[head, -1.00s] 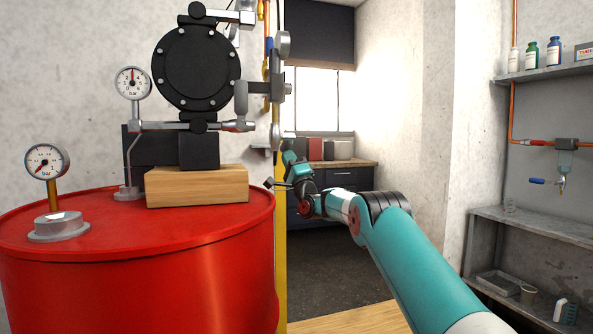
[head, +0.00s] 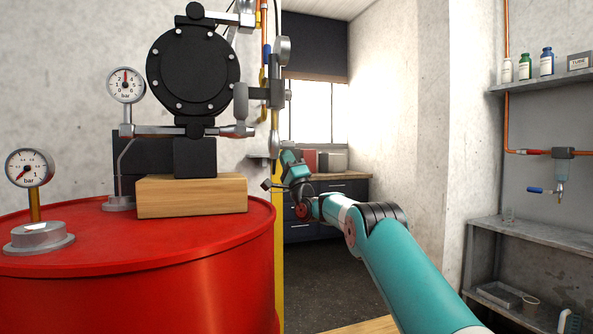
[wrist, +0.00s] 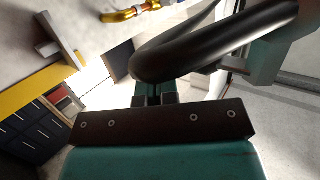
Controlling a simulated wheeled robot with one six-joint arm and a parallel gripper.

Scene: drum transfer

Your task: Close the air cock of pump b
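A black round pump (head: 193,72) stands on a wooden block (head: 192,196) on the red drum (head: 150,290) in the head view. No label shows whether it is pump b. A small blue lever (head: 267,54) sits on the pipework just right of the pump, partly hidden by its fittings; I cannot tell whether it is the air cock. My gripper (head: 267,184) is right of the wooden block, below the pump's right-hand fittings, and apart from them. In the wrist view, its fingers (wrist: 155,100) sit close together behind a thick black hose (wrist: 200,45); nothing is seen held.
Pressure gauges (head: 126,85) and (head: 29,167) rise above the drum. A yellow post (head: 278,285) stands beside it. Dark cabinets (head: 330,212) are behind my arm. At right, another blue-handled tap (head: 541,190) hangs between shelves. Floor is open in the middle.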

